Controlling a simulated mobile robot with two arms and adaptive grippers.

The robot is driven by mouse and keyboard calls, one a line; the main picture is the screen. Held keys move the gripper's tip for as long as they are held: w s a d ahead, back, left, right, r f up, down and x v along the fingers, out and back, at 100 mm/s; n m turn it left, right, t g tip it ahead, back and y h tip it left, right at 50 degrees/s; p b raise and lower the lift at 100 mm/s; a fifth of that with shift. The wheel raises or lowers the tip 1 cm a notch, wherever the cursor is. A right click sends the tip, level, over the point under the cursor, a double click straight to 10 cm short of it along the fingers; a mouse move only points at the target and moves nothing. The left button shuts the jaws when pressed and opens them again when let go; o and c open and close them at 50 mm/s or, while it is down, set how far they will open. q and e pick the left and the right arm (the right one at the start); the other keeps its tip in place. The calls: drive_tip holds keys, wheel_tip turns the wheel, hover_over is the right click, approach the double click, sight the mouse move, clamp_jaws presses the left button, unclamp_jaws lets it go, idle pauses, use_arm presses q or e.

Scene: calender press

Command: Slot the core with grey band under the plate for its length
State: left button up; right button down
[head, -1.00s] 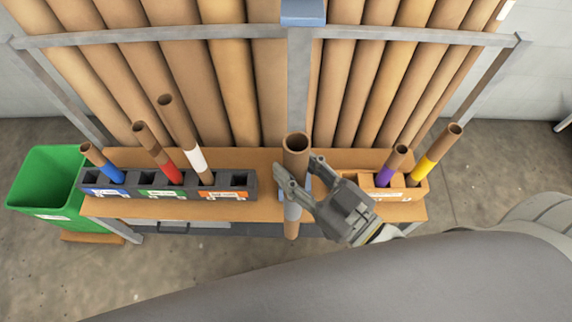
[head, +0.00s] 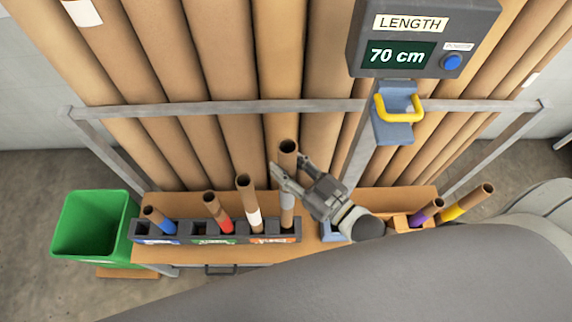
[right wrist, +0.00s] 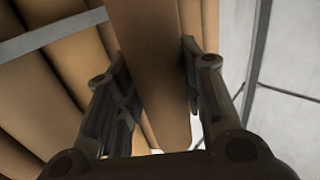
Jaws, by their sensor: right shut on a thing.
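The core with grey band (head: 287,200) stands nearly upright over the right end of the black slotted rack (head: 187,238), beside the core with white band (head: 248,200). Its lower end is at the end slot behind the orange plate (head: 273,239); I cannot tell how deep it sits. My right gripper (head: 290,178) is shut on this core near its upper part. In the right wrist view a brown tube (right wrist: 160,85) runs between the fingers. A display (head: 400,54) reads 70 cm. My left gripper is not in view.
Cores with a blue band (head: 160,220) and a red band (head: 218,213) stand in the rack. Purple (head: 425,212) and yellow (head: 465,203) banded cores stand at right. A green bin (head: 92,228) is at left. Large tubes and a grey rail (head: 240,108) are behind.

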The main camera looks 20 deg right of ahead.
sight(293, 196)
drive_tip(key=shift+s+d+f+b, duration=0.15)
drive_tip(key=shift+d+f+b, duration=0.1)
drive_tip(key=shift+b, duration=0.1)
drive_tip(key=shift+f+b, duration=0.45)
drive_tip(key=shift+b, duration=0.05)
drive_tip(key=shift+a+f+b, duration=0.15)
drive_tip(key=shift+f+b, duration=0.4)
drive_tip(key=shift+b, duration=0.05)
drive_tip(key=shift+f+b, duration=0.8)
drive_tip(key=shift+b, duration=0.05)
use_arm(q)
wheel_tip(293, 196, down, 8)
drive_tip(key=b, duration=0.3)
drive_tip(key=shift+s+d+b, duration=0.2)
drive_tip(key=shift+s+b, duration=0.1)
use_arm(e)
drive_tip(key=shift+f, duration=2.9)
use_arm(q)
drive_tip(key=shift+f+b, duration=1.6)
drive_tip(key=shift+b, duration=0.05)
use_arm(e)
drive_tip(key=shift+f, duration=2.3)
drive_tip(key=c, duration=0.9)
unclamp_jaws()
